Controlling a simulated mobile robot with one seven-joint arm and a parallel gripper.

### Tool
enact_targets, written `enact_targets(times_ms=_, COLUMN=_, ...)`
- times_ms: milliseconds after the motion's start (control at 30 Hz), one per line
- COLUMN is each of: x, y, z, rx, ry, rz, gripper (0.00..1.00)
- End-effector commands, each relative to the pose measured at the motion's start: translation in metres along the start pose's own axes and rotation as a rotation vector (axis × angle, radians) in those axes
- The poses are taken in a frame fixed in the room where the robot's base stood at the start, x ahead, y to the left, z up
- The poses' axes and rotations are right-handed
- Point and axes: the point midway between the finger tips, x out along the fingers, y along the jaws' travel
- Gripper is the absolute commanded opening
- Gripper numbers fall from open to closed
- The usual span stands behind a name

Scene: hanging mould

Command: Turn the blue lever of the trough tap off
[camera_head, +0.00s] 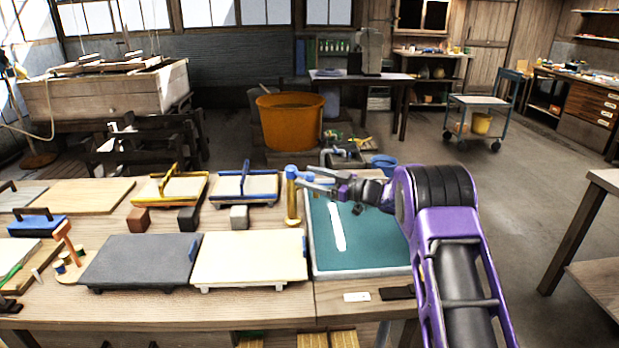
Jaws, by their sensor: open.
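The tap is a brass post (292,208) at the left edge of the teal-floored trough (385,258). Its blue lever (293,172) sits on top and points right, toward my arm. My gripper (309,178) reaches in from the right over the trough, with its dark fingers spread and their tips close beside the lever. I cannot tell whether the tips touch the lever or lie around it. A white streak (337,226) shows in the trough below my gripper; I cannot tell whether it is water or a solid thing.
Left of the trough lie a cream board (250,258) and a grey board (138,260). Blue-edged (246,187) and yellow-edged (170,188) frames lie behind them. Small blocks (239,217) stand near the tap. A white bar (356,297) lies at the table's front edge. An orange tub (290,122) stands behind.

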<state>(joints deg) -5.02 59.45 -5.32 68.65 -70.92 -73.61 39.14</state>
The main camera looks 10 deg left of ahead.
Motion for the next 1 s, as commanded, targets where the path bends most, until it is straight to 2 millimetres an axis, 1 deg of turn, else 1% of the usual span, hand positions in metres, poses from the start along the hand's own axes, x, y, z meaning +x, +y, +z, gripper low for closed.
enact_targets(times_ms=167, x=-0.031, y=0.001, z=-0.001, rx=0.002, ry=-0.002, rz=0.004, gripper=0.69)
enact_targets(times_ms=500, x=-0.115, y=0.002, z=-0.001, rx=0.001, ry=-0.001, rz=0.005, gripper=0.69)
enact_targets(times_ms=600, x=-0.135, y=0.001, z=-0.001, rx=0.0, ry=-0.001, rz=0.004, gripper=0.69)
enact_targets(times_ms=700, x=-0.151, y=0.001, z=0.0, rx=0.001, ry=-0.001, rz=0.003, gripper=0.69)
enact_targets(times_ms=800, x=-0.162, y=0.001, z=-0.001, rx=0.0, ry=0.0, rz=0.003, gripper=0.69)
enact_targets(times_ms=1000, x=-0.17, y=0.0, z=-0.001, rx=0.0, ry=0.0, rz=0.001, gripper=0.69)
